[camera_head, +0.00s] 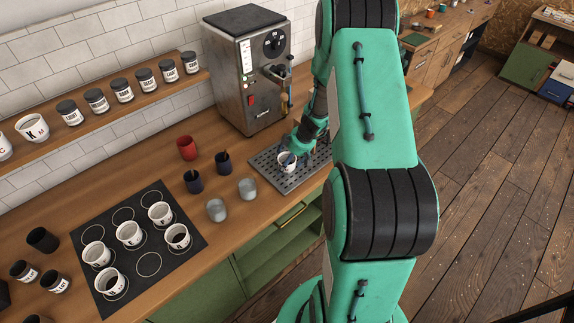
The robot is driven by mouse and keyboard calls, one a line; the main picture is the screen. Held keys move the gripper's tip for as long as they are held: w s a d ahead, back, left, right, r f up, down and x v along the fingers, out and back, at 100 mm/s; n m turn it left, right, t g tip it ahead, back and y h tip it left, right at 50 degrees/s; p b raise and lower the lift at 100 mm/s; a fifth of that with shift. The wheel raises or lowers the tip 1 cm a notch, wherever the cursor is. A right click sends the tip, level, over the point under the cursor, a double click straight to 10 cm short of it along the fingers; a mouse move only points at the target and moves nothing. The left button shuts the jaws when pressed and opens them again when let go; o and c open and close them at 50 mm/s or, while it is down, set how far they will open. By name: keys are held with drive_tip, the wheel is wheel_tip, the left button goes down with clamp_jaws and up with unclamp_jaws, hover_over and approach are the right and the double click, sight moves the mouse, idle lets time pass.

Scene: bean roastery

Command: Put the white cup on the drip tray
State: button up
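The white cup (287,167) is over the left part of the dark perforated drip tray (268,170), seemingly upright. At this size I cannot tell whether its base rests on the tray. My gripper (290,154) reaches down to the cup from the upper right, with its tip at the cup's rim. The fingers are small and partly hidden, so I cannot tell whether they grip the cup. My green arm hides the right end of the tray.
A steel machine (247,75) stands behind the tray. A red cup (186,148), dark cups (194,182) and grey cups (216,210) stand to the left. A black mat (190,237) holds several labelled white cups. Jars line the shelf (130,110).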

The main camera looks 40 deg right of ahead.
idle(0.4)
drive_tip(key=c, duration=1.5)
drive_tip(key=shift+r, duration=0.1)
drive_tip(key=shift+r, duration=0.75)
wheel_tip(320, 180, up, 2)
drive_tip(key=shift+r, duration=0.1)
drive_tip(key=s+a+b, duration=0.1)
drive_tip(key=s+a, duration=0.3)
drive_tip(key=s, duration=0.3)
drive_tip(key=s+a+r+b, duration=0.1)
drive_tip(key=s+a, duration=0.3)
drive_tip(key=s, duration=0.2)
drive_tip(key=shift+s, duration=0.35)
drive_tip(key=shift+r, duration=0.1)
